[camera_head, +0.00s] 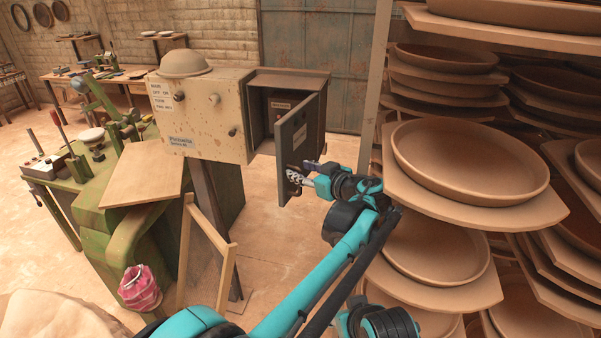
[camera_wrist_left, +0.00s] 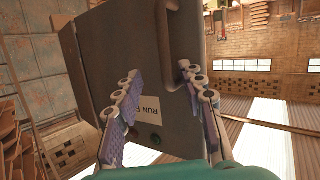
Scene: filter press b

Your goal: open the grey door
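The grey door (camera_head: 297,133) belongs to a small grey cabinet (camera_head: 290,78) on the side of a cream control box. It stands open at an angle, and the dark interior shows to its left. In the left wrist view the door's face (camera_wrist_left: 150,55) fills the middle, with a bar handle (camera_wrist_left: 174,20) at the top and a white label below. My left gripper (camera_head: 302,172) is at the door's lower part. Its two fingers (camera_wrist_left: 160,82) are spread apart in front of the door face, with nothing between them. Contact with the door cannot be told. My right gripper is not in view.
Racks of clay dishes (camera_head: 470,160) stand close on the right, beside my left arm. The cream control box (camera_head: 205,115) and a green machine (camera_head: 120,215) are on the left. A wooden frame (camera_head: 186,250) stands below the box. Floor shows between the frame and the rack.

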